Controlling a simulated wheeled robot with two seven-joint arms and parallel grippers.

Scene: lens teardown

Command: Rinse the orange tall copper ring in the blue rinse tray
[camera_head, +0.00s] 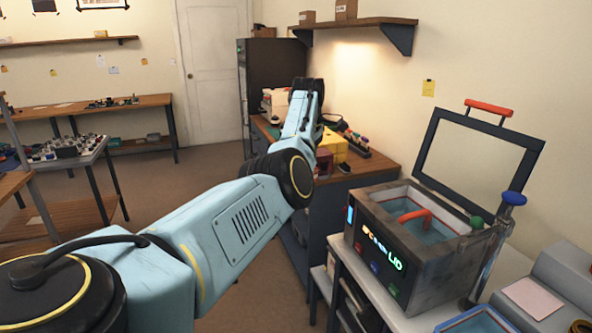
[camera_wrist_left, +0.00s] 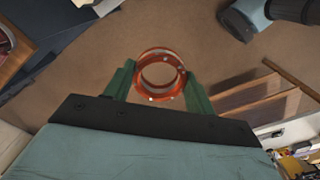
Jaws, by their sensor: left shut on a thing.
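The orange copper ring (camera_wrist_left: 163,96) is between the green fingers of my left gripper (camera_wrist_left: 159,76) in the left wrist view. The gripper is shut on it and holds it above the brown floor, with the ring's opening facing the camera. In the head view my left arm reaches from the lower left toward the workbench; its gripper and the ring cannot be made out there. A blue-rimmed tray (camera_head: 475,320) is partly visible at the bottom edge, cut off by the frame. My right gripper is not in view.
A grey tank (camera_head: 425,262) with blue liquid, an orange handle and a raised frame lid (camera_head: 432,140) stands on the right table. The wooden workbench (camera_head: 372,167) behind carries a yellow box (camera_head: 333,145) and small coloured items. Open floor lies left of it.

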